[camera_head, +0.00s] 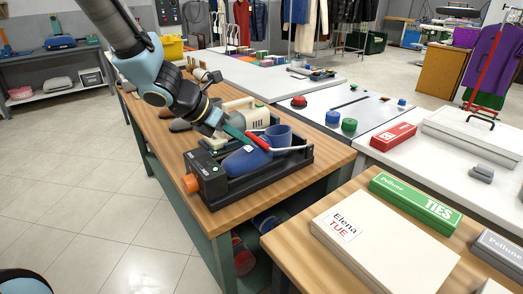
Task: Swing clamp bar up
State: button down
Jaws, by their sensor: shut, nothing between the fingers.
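A black bench device (240,187) with an orange knob (191,183) on its left end stands on the near wooden bench. A dark blue shoe-like item (246,160) lies in it, with a blue cup-shaped part (279,136) behind its right end. A red bar (258,141), which looks like the clamp bar, slopes down to the right over the device, and a pale and red length runs on to the right side. My gripper (236,133) reaches down from the upper left, close to the bar's upper left end. It is shut and looks empty; whether it touches the bar is unclear.
A cream appliance (246,112) stands just behind the device. To the right are a white table with a red box (393,137), and a front wooden table with a green TIES box (414,202) and a large cream box (385,240).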

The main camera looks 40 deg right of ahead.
jog(key=x, duration=0.9)
jog(key=shift+d+f+b, duration=0.3)
jog(key=shift+b, duration=0.1)
